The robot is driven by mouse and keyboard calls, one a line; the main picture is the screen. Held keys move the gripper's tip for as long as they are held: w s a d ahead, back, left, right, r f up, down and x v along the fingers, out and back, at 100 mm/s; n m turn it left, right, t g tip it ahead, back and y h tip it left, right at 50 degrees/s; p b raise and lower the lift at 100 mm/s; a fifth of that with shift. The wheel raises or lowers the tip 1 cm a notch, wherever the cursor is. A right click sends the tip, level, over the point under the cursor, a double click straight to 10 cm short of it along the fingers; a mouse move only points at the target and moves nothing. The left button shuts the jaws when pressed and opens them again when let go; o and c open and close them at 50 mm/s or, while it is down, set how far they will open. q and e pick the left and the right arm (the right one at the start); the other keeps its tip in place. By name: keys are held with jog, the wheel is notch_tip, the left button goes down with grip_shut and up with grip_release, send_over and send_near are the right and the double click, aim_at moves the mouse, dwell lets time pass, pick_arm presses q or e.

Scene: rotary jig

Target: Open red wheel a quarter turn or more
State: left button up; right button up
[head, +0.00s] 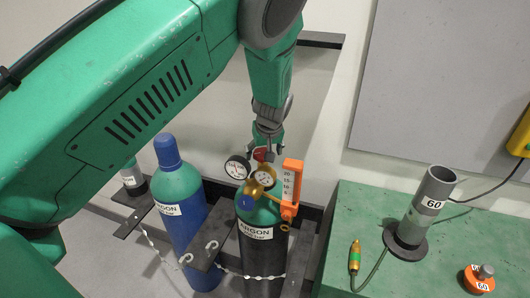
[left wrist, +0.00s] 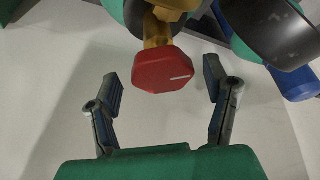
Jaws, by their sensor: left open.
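The red wheel (left wrist: 161,70) is a faceted knob with a white line pointing right, on a brass valve stem (left wrist: 156,30) in the left wrist view. My left gripper (left wrist: 161,92) is open, with one finger on each side of the wheel and a visible gap to both. In the head view the left gripper (head: 268,140) is right at the wheel and partly hides it. My right gripper is not in view.
A round gauge (head: 237,168) and an orange flowmeter (head: 291,184) flank the valve closely. A blue cylinder (head: 182,212) stands to the left, and a chain (head: 235,275) runs along the rack. A green bench (head: 350,215) with a grey tube (head: 427,207) is at the right.

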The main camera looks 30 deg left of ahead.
pick_arm(q)
jog(key=v, duration=1.1)
jog(key=shift+d+r, duration=0.2)
jog(key=shift+r, duration=0.1)
jog(key=shift+a, duration=0.1)
jog(key=shift+f, duration=0.1)
